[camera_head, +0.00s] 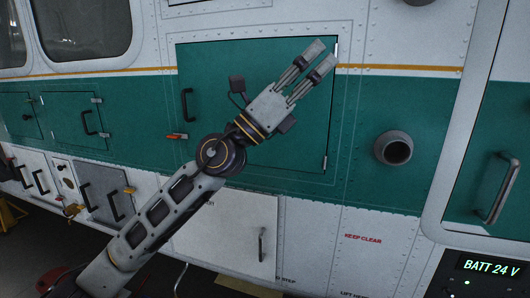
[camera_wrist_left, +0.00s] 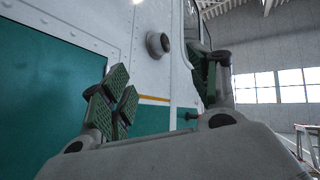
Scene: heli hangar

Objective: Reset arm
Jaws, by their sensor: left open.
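My left arm comes in from the lower left in the head view, and its left gripper (camera_head: 318,62) is raised in front of a large green panel (camera_head: 225,75) on the helicopter's side. The gripper is open and empty, with its fingers pointing up and to the right. In the left wrist view the open fingers (camera_wrist_left: 165,90) show dark green ribbed pads, with the white and green hull behind them. Nothing is between the fingers. My right gripper is not in view.
A round grey pipe outlet (camera_head: 393,148) sticks out right of the panel. Black handles (camera_head: 188,105) stand out from the doors, with a grey door handle (camera_head: 497,188) at the right. A "BATT 24 V" display (camera_head: 490,267) is lower right. An orange latch (camera_head: 175,136) is near the arm.

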